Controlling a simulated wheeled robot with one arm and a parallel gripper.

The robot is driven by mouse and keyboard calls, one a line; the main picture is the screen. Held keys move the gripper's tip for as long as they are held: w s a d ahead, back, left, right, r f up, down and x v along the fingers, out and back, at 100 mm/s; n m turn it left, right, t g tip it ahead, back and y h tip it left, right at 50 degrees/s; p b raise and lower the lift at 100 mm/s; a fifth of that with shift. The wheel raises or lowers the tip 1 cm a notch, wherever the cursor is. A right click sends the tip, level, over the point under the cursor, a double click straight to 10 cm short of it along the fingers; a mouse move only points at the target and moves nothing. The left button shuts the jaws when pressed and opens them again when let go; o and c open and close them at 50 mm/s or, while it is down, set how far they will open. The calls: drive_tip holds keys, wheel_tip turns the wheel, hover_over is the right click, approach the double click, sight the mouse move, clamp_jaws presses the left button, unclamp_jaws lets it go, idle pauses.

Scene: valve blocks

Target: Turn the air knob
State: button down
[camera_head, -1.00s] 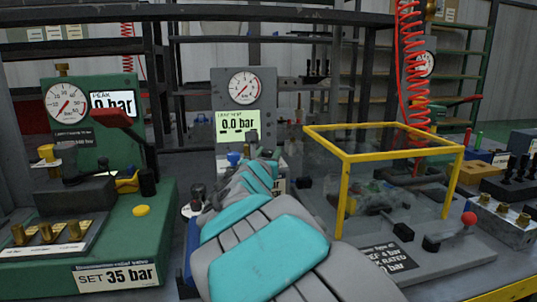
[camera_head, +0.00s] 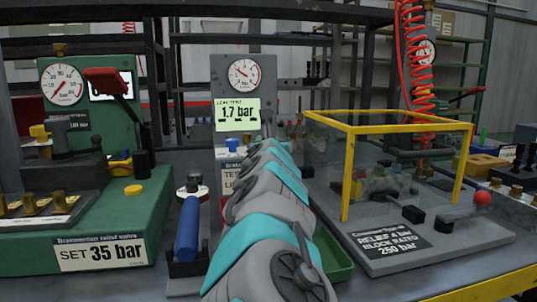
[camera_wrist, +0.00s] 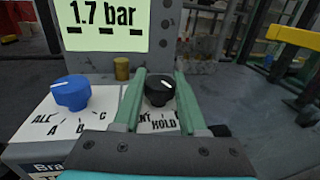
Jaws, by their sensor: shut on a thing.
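The air knob appears to be the small black knob (camera_wrist: 158,90) with a white pointer line, on a white plate lettered HOLD in the wrist view. My gripper (camera_wrist: 161,76) has its two green fingers on either side of it, shut on it. The lettering left of HOLD is partly covered by a finger. The leak test panel (camera_head: 226,70) has a round gauge (camera_head: 244,75) and a display (camera_head: 237,112) reading 1.7 bar. In the head view my arm hides the black knob and the gripper.
A blue knob (camera_wrist: 71,93) marked ALL, A, B stands close left of my gripper. A brass fitting (camera_wrist: 122,69) is behind. The green relief valve bench (camera_head: 105,215) is left; a yellow-framed clear guard (camera_head: 345,185) and a red-balled lever (camera_head: 481,198) are right.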

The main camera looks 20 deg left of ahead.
drive_tip(key=shift+f+n+g+y+b, duration=0.25)
drive_tip(key=shift+n+g+y+b, duration=0.6)
drive_tip(key=shift+b, duration=1.9)
drive_tip(key=n+y+b, duration=0.1)
drive_tip(key=y+b, duration=0.1)
drive_tip(key=b, duration=0.1)
drive_tip(key=shift+r+n+g+y, duration=0.1)
drive_tip(key=shift+n+g+y, duration=0.15)
drive_tip(key=shift+g+y, duration=0.1)
drive_tip(key=shift+r+n+g+y+b, duration=0.15)
drive_tip(key=shift+n+g+y+b, duration=0.15)
drive_tip(key=shift+y+b, duration=0.15)
drive_tip(key=shift+c, duration=2.4)
unclamp_jaws()
drive_tip(key=shift+s, duration=0.1)
drive_tip(key=b+v, duration=0.1)
drive_tip(key=v, duration=0.6)
drive_tip(key=shift+s+d, duration=0.2)
drive_tip(key=shift+s, duration=0.1)
drive_tip(key=shift+r, duration=0.1)
